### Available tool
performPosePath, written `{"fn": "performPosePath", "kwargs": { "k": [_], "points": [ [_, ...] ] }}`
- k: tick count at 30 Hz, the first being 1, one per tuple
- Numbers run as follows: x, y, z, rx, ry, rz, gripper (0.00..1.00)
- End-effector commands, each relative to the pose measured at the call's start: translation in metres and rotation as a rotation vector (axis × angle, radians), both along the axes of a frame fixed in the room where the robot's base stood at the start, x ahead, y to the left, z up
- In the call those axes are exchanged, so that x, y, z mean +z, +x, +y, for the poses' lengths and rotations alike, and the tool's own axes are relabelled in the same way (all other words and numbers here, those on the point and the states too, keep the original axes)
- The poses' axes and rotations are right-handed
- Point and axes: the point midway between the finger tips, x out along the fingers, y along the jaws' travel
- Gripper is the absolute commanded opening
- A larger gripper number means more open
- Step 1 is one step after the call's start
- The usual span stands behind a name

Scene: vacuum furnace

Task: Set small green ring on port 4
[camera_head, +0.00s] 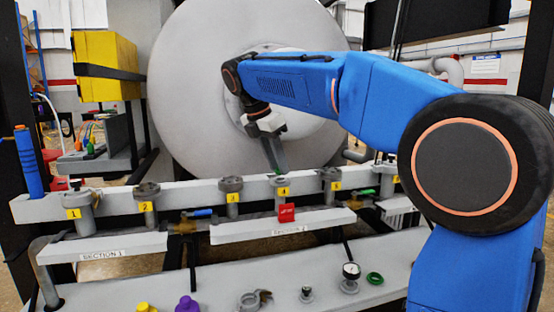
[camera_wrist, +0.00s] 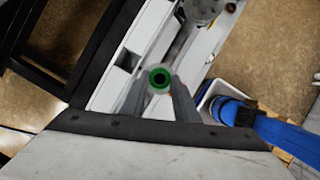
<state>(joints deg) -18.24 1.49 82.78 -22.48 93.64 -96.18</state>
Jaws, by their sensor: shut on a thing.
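My gripper (camera_head: 277,168) points down just above port 4 (camera_head: 281,181), marked by a yellow "4" label on the pale rail. In the wrist view my gripper (camera_wrist: 158,92) is shut on the small green ring (camera_wrist: 160,69), which sits between the fingertips with a dark centre. A pale round shape shows around the ring there. In the head view only a trace of green shows at the fingertips. I cannot tell whether the ring touches the port.
Port 3 (camera_head: 231,185) and another numbered port (camera_head: 330,176) flank port 4. A larger green ring (camera_head: 375,278), a gauge (camera_head: 350,272) and a grey clamp (camera_head: 254,300) lie on the lower shelf. The round furnace door (camera_head: 200,90) stands behind.

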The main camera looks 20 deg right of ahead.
Motion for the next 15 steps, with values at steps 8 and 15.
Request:
{"fn": "performPosePath", "kwargs": {
  "k": [8,15],
  "points": [
    [-0.011,0.0,0.0,0.0,0.0,0.001,0.07],
    [-0.017,0.0,0.0,-0.001,0.0,0.0,0.07]
  ]
}}
